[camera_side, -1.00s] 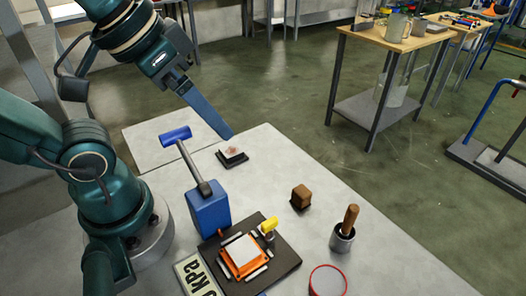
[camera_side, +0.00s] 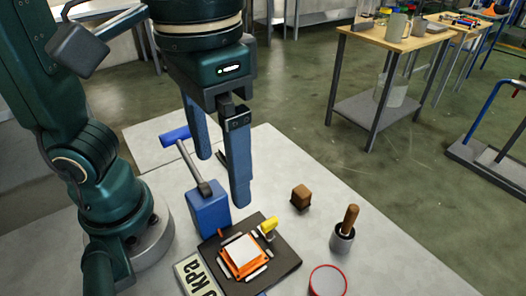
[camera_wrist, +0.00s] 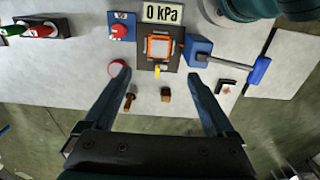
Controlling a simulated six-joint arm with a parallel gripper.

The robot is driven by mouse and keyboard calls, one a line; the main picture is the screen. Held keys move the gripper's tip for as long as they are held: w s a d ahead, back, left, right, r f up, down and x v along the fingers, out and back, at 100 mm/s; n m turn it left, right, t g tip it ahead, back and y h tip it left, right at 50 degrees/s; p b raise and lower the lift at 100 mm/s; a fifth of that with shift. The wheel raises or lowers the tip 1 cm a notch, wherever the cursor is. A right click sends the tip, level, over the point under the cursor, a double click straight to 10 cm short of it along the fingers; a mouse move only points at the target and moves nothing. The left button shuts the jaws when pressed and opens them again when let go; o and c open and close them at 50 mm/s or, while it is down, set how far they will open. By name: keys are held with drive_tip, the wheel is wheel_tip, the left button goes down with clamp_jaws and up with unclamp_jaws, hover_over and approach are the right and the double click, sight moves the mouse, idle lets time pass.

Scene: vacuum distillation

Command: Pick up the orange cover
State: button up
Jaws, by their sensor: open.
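The orange cover (camera_side: 246,270) is a square orange frame around a white panel (camera_side: 241,248). It sits on a dark base plate (camera_side: 289,263) on the grey table. It also shows at the top middle of the wrist view (camera_wrist: 148,47). My gripper (camera_side: 222,180) points down, open and empty, above the table and behind the cover in the side view. In the wrist view my gripper's fingers (camera_wrist: 159,73) are spread wide, with the cover beyond their tips.
A blue pump with a lever (camera_side: 210,213) stands beside the plate. A yellow-handled valve (camera_side: 268,225) is at the plate's edge. A brown block (camera_side: 301,196), a wooden-handled tool in a metal cup (camera_side: 343,230), a red-rimmed dish (camera_side: 327,281) and a "0 kPa" display (camera_wrist: 161,13) are nearby.

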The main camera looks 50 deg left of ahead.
hover_over(234, 256)
wheel_tip(234, 256, down, 13)
drive_tip(key=shift+s+a+r, duration=0.1)
drive_tip(key=shift+r, duration=0.05)
drive_tip(key=shift+f, duration=3.05)
clamp_jaws()
